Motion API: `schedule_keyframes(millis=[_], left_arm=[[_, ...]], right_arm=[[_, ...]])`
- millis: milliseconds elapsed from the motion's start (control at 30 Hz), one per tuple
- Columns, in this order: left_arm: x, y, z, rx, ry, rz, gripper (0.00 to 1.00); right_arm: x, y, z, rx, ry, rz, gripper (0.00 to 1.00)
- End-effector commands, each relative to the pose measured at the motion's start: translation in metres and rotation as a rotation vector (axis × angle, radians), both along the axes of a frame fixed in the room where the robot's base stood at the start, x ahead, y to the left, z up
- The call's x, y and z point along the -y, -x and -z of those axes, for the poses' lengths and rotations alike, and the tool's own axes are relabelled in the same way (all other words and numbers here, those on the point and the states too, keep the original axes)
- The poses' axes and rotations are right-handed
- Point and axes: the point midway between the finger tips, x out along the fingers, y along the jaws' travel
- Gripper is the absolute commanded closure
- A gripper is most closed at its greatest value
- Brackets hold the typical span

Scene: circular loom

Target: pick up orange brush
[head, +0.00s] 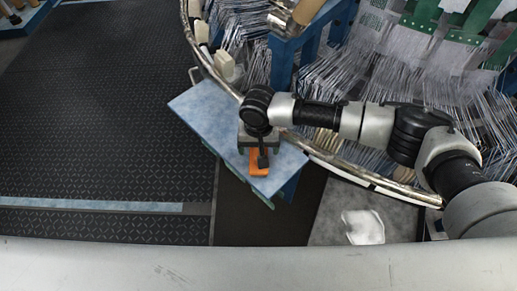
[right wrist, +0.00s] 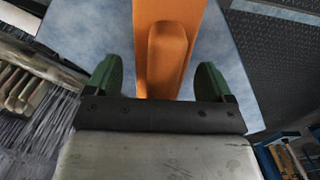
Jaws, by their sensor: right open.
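The orange brush (head: 256,163) lies on a small blue-grey table (head: 203,104) in the head view, partly hidden under my right gripper (head: 262,158). In the right wrist view the orange brush (right wrist: 166,45) runs up from between the two green fingertips of my right gripper (right wrist: 157,80). The fingers are apart, one on each side of the brush, with gaps showing beside it. I cannot tell from these views how far above the brush the fingers are. My left gripper is not in view.
A large circular loom with a metal rim (head: 339,172) and many hanging threads stands right behind the table. A dark patterned floor (head: 95,110) lies open on the left. A white crumpled item (head: 363,227) lies on a grey surface at lower right.

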Motion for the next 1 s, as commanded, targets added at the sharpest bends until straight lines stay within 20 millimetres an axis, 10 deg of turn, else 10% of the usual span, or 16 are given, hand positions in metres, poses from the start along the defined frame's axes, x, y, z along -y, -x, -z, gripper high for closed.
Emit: schedule_keyframes(millis=[200, 567, 1000], left_arm=[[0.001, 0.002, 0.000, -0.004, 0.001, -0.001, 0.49], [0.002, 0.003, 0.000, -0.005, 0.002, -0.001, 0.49], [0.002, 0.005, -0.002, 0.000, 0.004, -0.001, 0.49]], right_arm=[[0.000, 0.000, 0.000, 0.000, 0.000, -0.001, 0.20], [0.000, 0.000, 0.000, 0.000, 0.000, -0.001, 0.75], [-0.001, 0.000, -0.013, 0.001, -0.002, -0.001, 0.76]])
